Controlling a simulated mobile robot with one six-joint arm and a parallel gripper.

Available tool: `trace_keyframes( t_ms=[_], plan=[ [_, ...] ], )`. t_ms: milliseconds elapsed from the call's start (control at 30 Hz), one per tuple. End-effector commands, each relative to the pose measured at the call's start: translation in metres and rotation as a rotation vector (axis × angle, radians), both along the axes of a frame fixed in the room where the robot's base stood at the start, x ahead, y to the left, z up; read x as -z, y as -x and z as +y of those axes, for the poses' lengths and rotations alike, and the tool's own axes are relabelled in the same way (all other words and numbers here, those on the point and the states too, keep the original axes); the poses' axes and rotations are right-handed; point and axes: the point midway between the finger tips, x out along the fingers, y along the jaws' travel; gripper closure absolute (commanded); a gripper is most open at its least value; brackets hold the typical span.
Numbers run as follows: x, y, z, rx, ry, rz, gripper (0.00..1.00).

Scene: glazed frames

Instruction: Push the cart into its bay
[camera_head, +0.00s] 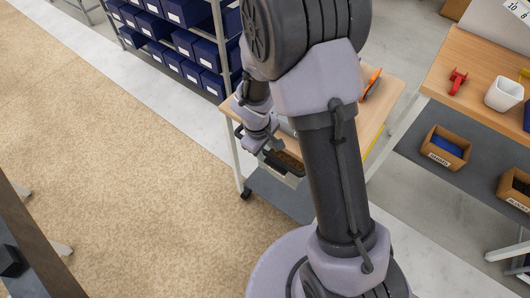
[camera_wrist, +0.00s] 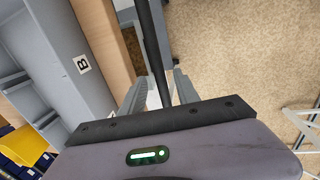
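The cart (camera_head: 388,92) has a wooden top, pale legs, a dark lower deck and a black caster; my arm hides much of it in the head view. My gripper (camera_head: 264,146) is at the cart's near left end, low beside the top's edge. In the wrist view a black bar (camera_wrist: 151,40), apparently the cart's handle, runs between the two fingers of my gripper (camera_wrist: 162,78). Gaps show on both sides of the bar, so the fingers look open around it. The bay cannot be made out with certainty; part of a yellow floor line (camera_head: 378,142) shows beside the cart.
A shelf rack with blue bins (camera_head: 187,42) stands behind the cart. At right, a wooden bench (camera_head: 455,75) holds a red clamp (camera_head: 457,81) and a white cup (camera_head: 503,92), with labelled boxes (camera_head: 446,148) below. Speckled floor (camera_head: 120,150) is open at left. A grey panel has a B label (camera_wrist: 82,63).

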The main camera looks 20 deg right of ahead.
Motion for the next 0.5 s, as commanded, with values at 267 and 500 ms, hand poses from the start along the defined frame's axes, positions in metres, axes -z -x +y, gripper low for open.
trace_keyframes(
  t_ms=[267, 500],
  plan=[
    [0.0093, -0.0017, -0.0018, 0.0, 0.0, -0.001, 0.62],
    [0.0089, -0.0016, -0.0017, 0.001, 0.0, -0.002, 0.86]
  ],
)
